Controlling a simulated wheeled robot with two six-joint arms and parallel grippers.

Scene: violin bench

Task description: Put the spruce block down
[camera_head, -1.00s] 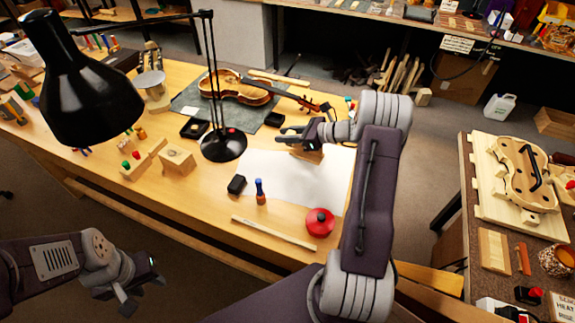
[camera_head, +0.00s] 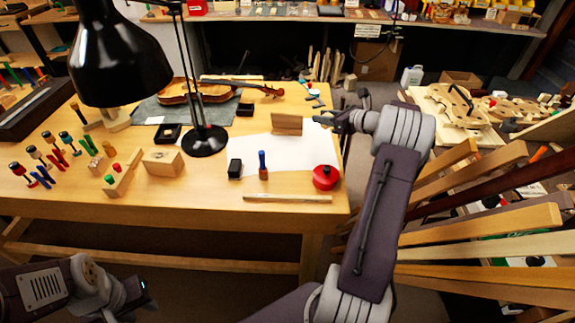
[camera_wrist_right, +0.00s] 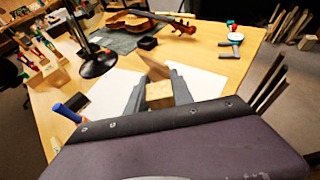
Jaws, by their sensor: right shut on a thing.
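The spruce block (camera_head: 287,124) is a pale brown wooden piece at the far edge of the white sheet (camera_head: 290,158) on the bench. My right gripper (camera_head: 322,121) is shut on it from the right. In the right wrist view the block (camera_wrist_right: 159,95) sits between the two fingers, with its end facing the camera. White sheet shows on both sides of it. I cannot tell whether its underside touches the bench. My left gripper (camera_head: 135,300) is low at the left, away from the bench, empty and apparently open, partly cut off by the frame.
On the bench are a red round tin (camera_head: 325,177), a blue-handled tool (camera_head: 263,166), a small black box (camera_head: 234,169) and a wooden strip (camera_head: 287,199). The sheet's middle is bare.

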